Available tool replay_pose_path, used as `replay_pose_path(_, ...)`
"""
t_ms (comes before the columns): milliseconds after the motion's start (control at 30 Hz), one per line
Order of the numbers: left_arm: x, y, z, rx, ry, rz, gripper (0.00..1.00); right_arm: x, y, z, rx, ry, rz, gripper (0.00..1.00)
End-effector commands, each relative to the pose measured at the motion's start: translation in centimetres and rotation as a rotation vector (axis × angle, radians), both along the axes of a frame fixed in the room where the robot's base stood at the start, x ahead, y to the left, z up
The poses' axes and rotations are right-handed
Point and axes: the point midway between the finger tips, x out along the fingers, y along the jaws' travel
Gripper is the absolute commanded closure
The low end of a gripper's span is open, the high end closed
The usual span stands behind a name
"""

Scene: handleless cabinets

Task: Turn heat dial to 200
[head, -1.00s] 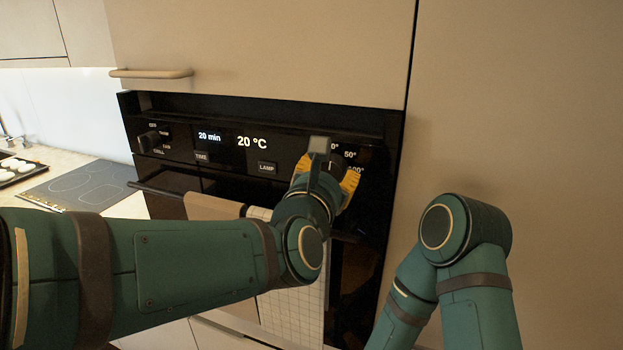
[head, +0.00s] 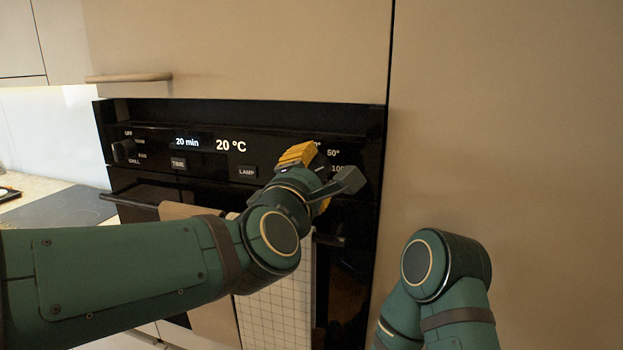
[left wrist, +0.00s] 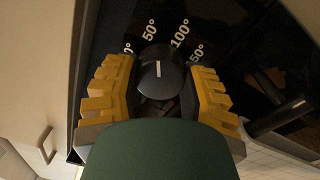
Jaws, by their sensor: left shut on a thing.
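The heat dial (left wrist: 158,80) is a dark round knob on the black oven panel. In the left wrist view its white mark points between the 50° and 100° labels. My left gripper (left wrist: 164,69) has its yellow fingers on either side of the dial and is shut on it. In the head view the left gripper (head: 314,168) covers the dial at the panel's right end, with 50° and part of 100° showing beside it. The oven display (head: 231,146) reads 20 °C and 20 min. My right gripper is out of view.
The mode knob (head: 124,149) is at the panel's left, with the TIME button (head: 178,163) and LAMP button (head: 247,172) between. Below are the oven handle (head: 140,200) and hanging towels (head: 275,315). A tall plain cabinet front (head: 510,130) stands at right.

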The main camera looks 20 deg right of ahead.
Motion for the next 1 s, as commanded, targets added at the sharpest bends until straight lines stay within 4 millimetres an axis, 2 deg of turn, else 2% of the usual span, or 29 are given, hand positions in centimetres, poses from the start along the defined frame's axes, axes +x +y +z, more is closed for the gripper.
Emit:
replay_pose_path(433, 0.1, 0.1, -0.1, 0.354, -0.235, 0.001, 0.91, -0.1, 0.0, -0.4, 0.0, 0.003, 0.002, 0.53)
replay_pose_path(1000, 0.1, 0.1, 0.0, 0.803, -0.539, 0.001, 0.91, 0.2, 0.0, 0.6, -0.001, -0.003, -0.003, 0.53)
